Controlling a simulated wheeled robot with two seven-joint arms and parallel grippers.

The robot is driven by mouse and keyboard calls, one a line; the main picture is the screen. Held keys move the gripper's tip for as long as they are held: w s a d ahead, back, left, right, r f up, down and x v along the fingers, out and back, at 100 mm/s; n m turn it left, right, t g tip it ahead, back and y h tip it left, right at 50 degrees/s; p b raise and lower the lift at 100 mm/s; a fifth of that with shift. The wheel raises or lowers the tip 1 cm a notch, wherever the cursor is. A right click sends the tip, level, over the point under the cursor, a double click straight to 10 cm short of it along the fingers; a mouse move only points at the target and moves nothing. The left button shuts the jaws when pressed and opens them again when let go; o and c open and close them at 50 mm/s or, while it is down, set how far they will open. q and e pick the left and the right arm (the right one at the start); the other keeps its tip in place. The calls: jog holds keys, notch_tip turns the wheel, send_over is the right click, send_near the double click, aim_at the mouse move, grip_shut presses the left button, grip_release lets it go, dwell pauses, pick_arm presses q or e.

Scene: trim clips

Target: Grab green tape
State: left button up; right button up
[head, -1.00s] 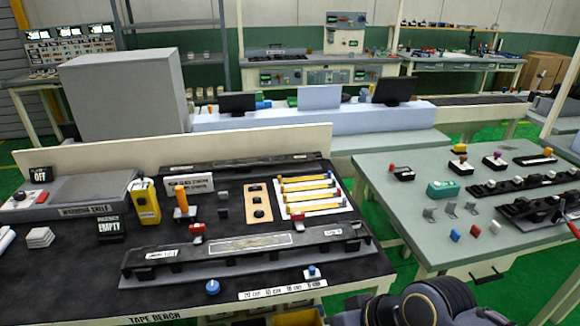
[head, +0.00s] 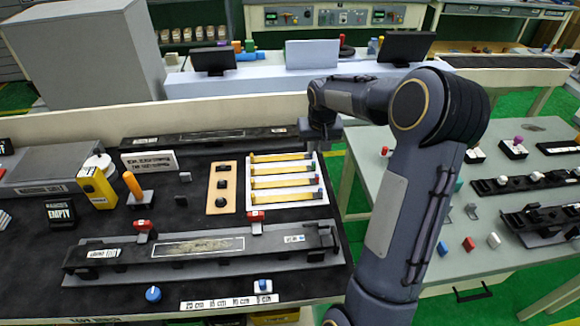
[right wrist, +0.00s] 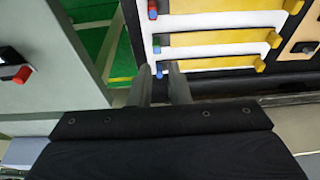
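Several yellow strips with small coloured ends lie in a white tray (head: 288,205) on the black bench. In the right wrist view one strip (right wrist: 215,39) has a green end (right wrist: 273,39); whether this is the green tape I cannot tell. My right gripper (head: 318,141) is over the tray's far right corner in the head view. In the right wrist view its fingers (right wrist: 162,84) are apart, with a gap between them. A small blue end (right wrist: 159,75) shows just beyond the fingertips. Nothing is visibly held. My left gripper is not in view.
A long black fixture with red clips (head: 200,252) lies in front. A grey side table (head: 475,255) with small blocks stands at right, past a green-floored gap. My right arm hides part of it.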

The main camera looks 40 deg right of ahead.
aim_at(314, 163)
jog(key=x, duration=0.2)
jog(key=p+x, duration=0.1)
jog(key=x, duration=0.4)
jog(key=shift+s+d+f+p, duration=0.1)
jog(key=shift+d+f+p, duration=0.05)
jog(key=shift+d+p, duration=0.2)
jog(key=shift+w+f, duration=0.2)
jog(key=shift+f, duration=0.35)
grip_shut()
